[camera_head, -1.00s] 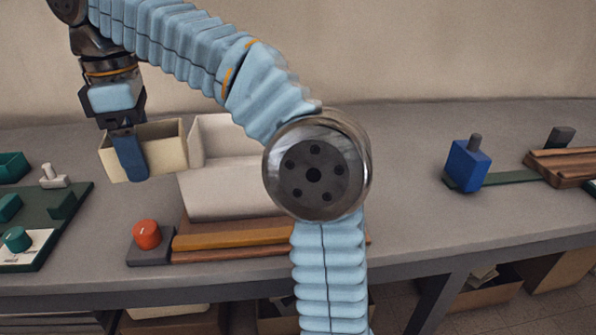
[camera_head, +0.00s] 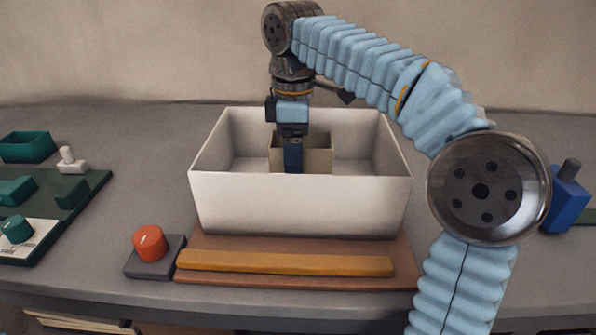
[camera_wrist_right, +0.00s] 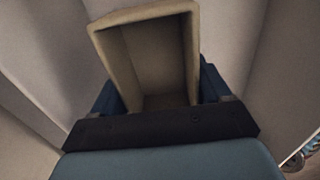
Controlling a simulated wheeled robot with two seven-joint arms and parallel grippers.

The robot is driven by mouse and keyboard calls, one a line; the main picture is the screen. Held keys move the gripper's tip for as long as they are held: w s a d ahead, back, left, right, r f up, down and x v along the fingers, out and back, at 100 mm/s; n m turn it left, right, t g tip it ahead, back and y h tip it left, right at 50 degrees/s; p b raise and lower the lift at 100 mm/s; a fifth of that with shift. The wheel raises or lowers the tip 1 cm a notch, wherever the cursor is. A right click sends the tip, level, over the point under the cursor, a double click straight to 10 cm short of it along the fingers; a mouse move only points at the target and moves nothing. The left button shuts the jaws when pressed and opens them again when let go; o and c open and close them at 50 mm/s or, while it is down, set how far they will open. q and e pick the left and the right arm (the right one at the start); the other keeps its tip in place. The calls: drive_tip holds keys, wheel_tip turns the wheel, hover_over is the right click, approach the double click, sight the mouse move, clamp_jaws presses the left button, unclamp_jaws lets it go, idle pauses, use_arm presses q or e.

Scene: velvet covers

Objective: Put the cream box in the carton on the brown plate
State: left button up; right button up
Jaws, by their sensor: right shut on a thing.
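The cream box (camera_head: 319,158) is a small open-topped box within the opening of the white carton (camera_head: 300,205). My right gripper (camera_head: 292,162) is shut on it. In the right wrist view the cream box (camera_wrist_right: 148,50) sits between the blue fingers, with pale carton walls around it. The carton's front wall hides the box's bottom, so I cannot tell whether it touches the floor. The carton stands on the brown plate (camera_head: 408,262). My left gripper is not in view.
An orange bar (camera_head: 285,263) lies along the plate's front. A red knob on a grey base (camera_head: 150,243) is left of it. A green board (camera_head: 75,200) and a green tray (camera_head: 27,147) are at far left. A blue block (camera_head: 566,200) is at far right, partly behind my arm.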

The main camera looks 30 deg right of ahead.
drive_tip(key=shift+f+b, duration=0.3)
drive_tip(key=shift+f, duration=1.3)
drive_tip(key=shift+f, duration=0.2)
drive_tip(key=o, duration=1)
drive_tip(key=shift+o, duration=0.2)
drive_tip(key=shift+r, duration=0.2)
wheel_tip(320, 180, up, 12)
drive_tip(key=p, duration=0.4)
